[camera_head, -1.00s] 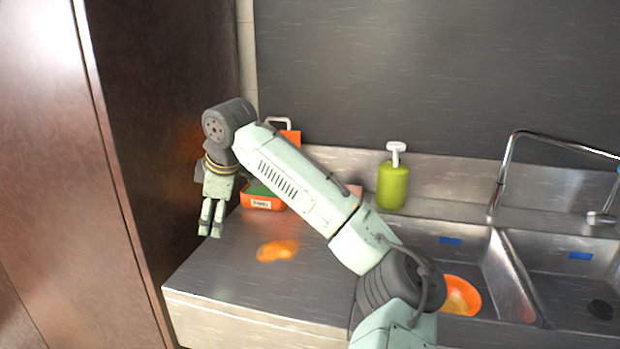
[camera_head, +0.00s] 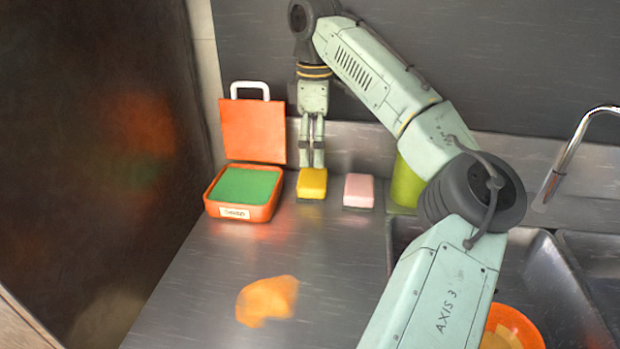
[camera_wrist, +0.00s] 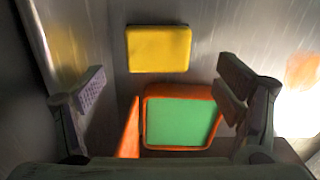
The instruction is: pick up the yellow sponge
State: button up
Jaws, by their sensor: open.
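The yellow sponge (camera_head: 312,183) lies on the steel counter between the orange box and a pink sponge. My gripper (camera_head: 312,160) points down above and just behind it in the head view, its fingertips close to the sponge's top edge. In the wrist view the yellow sponge (camera_wrist: 159,49) shows ahead of the open fingers (camera_wrist: 168,88), apart from them, with nothing between the fingertips. Whether a finger touches the sponge cannot be told from the head view.
An orange box (camera_head: 240,213) with a green pad and raised lid (camera_head: 253,131) stands left of the sponge. A pink sponge (camera_head: 359,190) sits to its right. A green bottle (camera_head: 405,184) is partly hidden by my arm. An orange patch (camera_head: 267,300) lies on the otherwise clear front counter.

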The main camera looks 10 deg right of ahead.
aim_at(314, 177)
notch_tip(314, 177, down, 3)
jog(key=shift+r, duration=0.15)
jog(key=shift+w+d+f+p, duration=0.1)
jog(key=shift+f+p, duration=0.25)
jog(key=shift+f, duration=1.15)
jog(key=shift+w+f+p, duration=0.1)
jog(key=shift+f+p, duration=0.25)
jog(key=shift+f, duration=1.1)
jog(key=shift+c, duration=0.5)
jog(key=c, duration=0.6)
jog(key=shift+s+r, duration=0.1)
